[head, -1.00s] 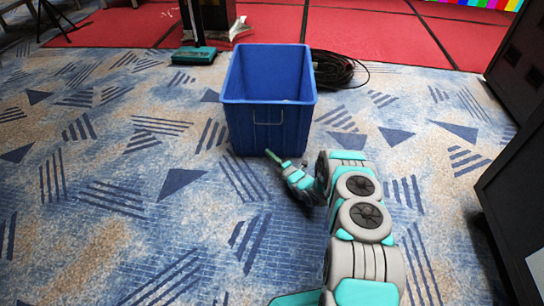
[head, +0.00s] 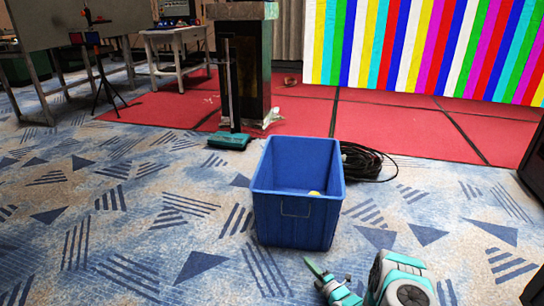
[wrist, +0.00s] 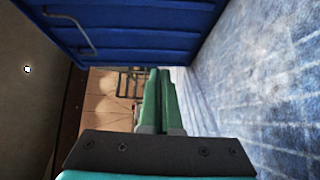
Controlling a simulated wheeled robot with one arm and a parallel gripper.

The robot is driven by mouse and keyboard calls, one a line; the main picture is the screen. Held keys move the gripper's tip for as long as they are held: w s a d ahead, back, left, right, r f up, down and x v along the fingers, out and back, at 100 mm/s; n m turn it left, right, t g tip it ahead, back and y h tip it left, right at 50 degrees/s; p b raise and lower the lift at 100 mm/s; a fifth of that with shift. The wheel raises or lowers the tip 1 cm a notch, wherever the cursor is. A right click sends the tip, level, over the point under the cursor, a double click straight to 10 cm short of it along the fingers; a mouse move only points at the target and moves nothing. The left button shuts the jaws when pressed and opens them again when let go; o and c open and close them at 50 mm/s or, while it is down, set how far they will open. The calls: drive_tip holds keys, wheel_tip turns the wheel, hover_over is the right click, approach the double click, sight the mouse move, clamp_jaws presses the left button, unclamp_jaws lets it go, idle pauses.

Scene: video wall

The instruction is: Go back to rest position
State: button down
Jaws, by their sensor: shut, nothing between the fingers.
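My gripper (head: 316,268) shows at the bottom of the head view, in front of the blue bin and apart from it. Its green fingers are together and empty. They also show in the wrist view (wrist: 159,100), pressed side by side. My grey and teal arm reaches up from the bottom edge of the head view. The blue bin (head: 297,218) stands upright on the carpet, with a small yellow thing (head: 315,193) inside it. The bin's side and wire handle fill the top left of the wrist view (wrist: 130,28).
A black cable coil (head: 362,160) lies behind the bin at right. A teal-based stand (head: 230,141) is behind it at left. A white table (head: 180,38) and a tripod (head: 103,80) stand further back left. A dark cabinet (head: 533,165) is at the right edge. Carpet at left is clear.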

drive_tip(key=w+d+r+m+g+h+p, duration=0.1)
drive_tip(key=w+d+r+m+g+h, duration=0.15)
drive_tip(key=r, duration=0.35)
drive_tip(key=w+d+r+m+g+h+p, duration=0.1)
drive_tip(key=w+d+r+m+g+h, duration=0.15)
drive_tip(key=r, duration=0.35)
drive_tip(key=s+d+r+m+g+h+p, duration=0.1)
drive_tip(key=s+d+r+m+g+h, duration=0.15)
drive_tip(key=s+r, duration=0.4)
drive_tip(key=s+d+r+m+g+h+p, duration=0.1)
drive_tip(key=s+r+m+h, duration=0.2)
drive_tip(key=r, duration=0.7)
drive_tip(key=s+a+r+m+g+p, duration=0.1)
drive_tip(key=s+a+r+m+g, duration=0.2)
drive_tip(key=s, duration=1.2)
drive_tip(key=s+a+r+m+g+y+p, duration=0.1)
drive_tip(key=s+a+r+m+g, duration=0.2)
drive_tip(key=s+r, duration=0.7)
drive_tip(key=s+a+r+m+g+y+p, duration=0.1)
drive_tip(key=s+a+r+m, duration=0.5)
drive_tip(key=s, duration=1.6)
drive_tip(key=shift+s+a+r+m+g+p, duration=0.15)
drive_tip(key=shift+a+r+m+g+p, duration=0.3)
drive_tip(key=shift+g, duration=0.7)
drive_tip(key=shift+d, duration=0.15)
